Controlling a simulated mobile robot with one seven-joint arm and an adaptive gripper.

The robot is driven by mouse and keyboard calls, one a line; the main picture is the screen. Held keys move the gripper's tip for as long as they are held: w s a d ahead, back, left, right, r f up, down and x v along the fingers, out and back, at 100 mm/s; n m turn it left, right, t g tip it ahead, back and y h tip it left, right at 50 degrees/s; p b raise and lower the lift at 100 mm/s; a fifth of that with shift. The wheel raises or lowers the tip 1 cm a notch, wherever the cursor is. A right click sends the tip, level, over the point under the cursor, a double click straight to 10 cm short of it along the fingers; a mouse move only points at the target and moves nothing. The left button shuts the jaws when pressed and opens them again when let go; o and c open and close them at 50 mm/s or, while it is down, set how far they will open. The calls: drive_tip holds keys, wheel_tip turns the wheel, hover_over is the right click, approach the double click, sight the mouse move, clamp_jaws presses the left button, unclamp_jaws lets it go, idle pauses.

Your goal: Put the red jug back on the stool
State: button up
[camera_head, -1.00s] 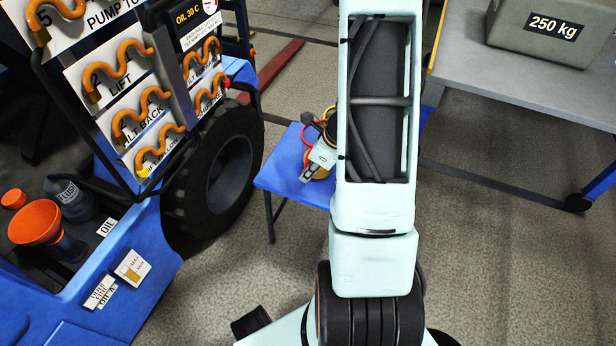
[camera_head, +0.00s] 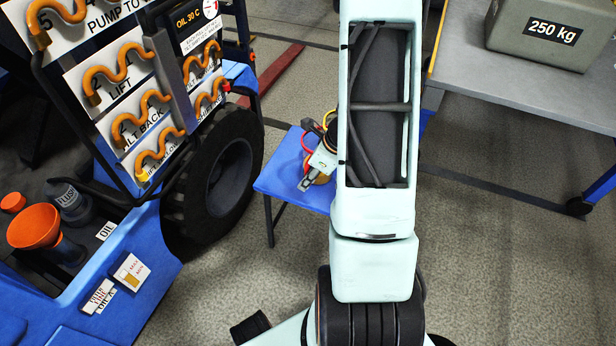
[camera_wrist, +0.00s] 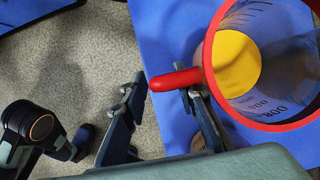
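The red jug (camera_wrist: 211,76) shows from above in the wrist view, with a round red rim, measuring marks inside and a yellow bottom. Its handle (camera_wrist: 174,79) points left. My gripper (camera_wrist: 163,90) has its two fingers apart, one beyond the handle's outer end and one partly hidden beneath the handle near the jug wall. The fingers do not look closed on it. The blue stool (camera_head: 275,186) lies below; whether the jug rests on it cannot be told. In the head view my arm hides much of the jug and stool.
A blue machine with orange handles (camera_head: 120,70) and a large tyre (camera_head: 222,175) stands left of the stool. An orange funnel (camera_head: 34,226) is on it. A grey bench (camera_head: 480,82) with a 250 kg weight (camera_head: 545,40) stands right. Floor in front of the stool is partly clear.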

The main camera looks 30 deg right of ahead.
drive_tip(key=p+v, duration=0.4)
drive_tip(key=v, duration=0.8)
drive_tip(key=shift+p, duration=0.3)
drive_tip(key=shift+a+f, duration=0.1)
